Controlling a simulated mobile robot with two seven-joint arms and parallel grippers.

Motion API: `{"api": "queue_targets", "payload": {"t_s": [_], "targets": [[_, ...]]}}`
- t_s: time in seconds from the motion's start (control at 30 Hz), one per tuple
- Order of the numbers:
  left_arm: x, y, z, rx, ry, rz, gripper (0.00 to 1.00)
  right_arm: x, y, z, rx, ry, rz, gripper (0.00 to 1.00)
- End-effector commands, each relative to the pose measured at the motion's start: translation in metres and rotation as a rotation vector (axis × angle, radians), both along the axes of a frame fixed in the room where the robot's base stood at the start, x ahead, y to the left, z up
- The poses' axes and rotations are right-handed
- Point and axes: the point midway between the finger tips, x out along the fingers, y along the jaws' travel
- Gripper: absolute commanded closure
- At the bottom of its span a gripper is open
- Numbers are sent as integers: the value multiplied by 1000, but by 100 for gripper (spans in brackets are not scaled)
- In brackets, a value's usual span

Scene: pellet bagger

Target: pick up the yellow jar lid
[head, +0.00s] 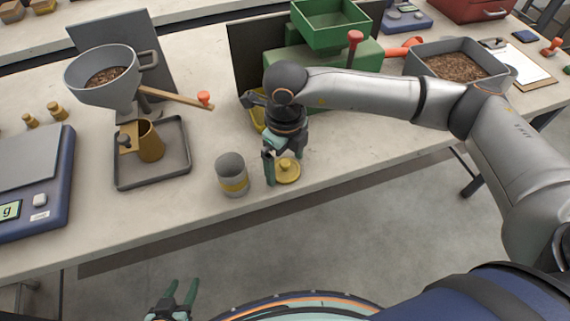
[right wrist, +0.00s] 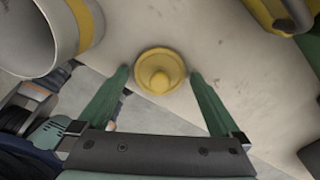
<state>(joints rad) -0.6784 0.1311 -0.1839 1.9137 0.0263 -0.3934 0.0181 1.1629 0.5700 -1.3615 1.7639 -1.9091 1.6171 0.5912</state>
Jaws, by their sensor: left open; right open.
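The yellow jar lid (head: 288,171) is a round disc with a knob on top, lying on the worktable near its front edge. In the right wrist view the lid (right wrist: 160,72) lies between and just beyond the fingertips, knob towards the camera. My right gripper (head: 283,172) is open and empty over the lid, its fingers on either side of it; I cannot tell the exact height. A grey jar (head: 232,173) with a yellow band stands left of the lid. My left gripper (head: 181,296) is open and empty, low in front of the table.
A grey tray (head: 183,176) with a brass cup (head: 150,143) and a funnel (head: 100,82) of pellets stand left. A blue scale (head: 35,175) is at far left. A green machine (head: 345,55) stands behind my right arm. Bare tabletop lies right of the lid.

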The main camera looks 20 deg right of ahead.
Motion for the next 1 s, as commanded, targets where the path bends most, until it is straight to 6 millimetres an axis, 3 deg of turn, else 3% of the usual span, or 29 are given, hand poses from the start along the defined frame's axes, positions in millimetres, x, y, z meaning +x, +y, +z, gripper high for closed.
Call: {"api": "queue_targets", "payload": {"t_s": [0.23,0.8,1.0], "targets": [[0,0,0,0,-1,0,50,0,0,-1,0,0,1,2],[0,0,0,0,0,0,50,0,0,-1,1,-1,1,66],[0,0,0,0,0,0,50,0,0,-1,1,-1,1,68]]}}
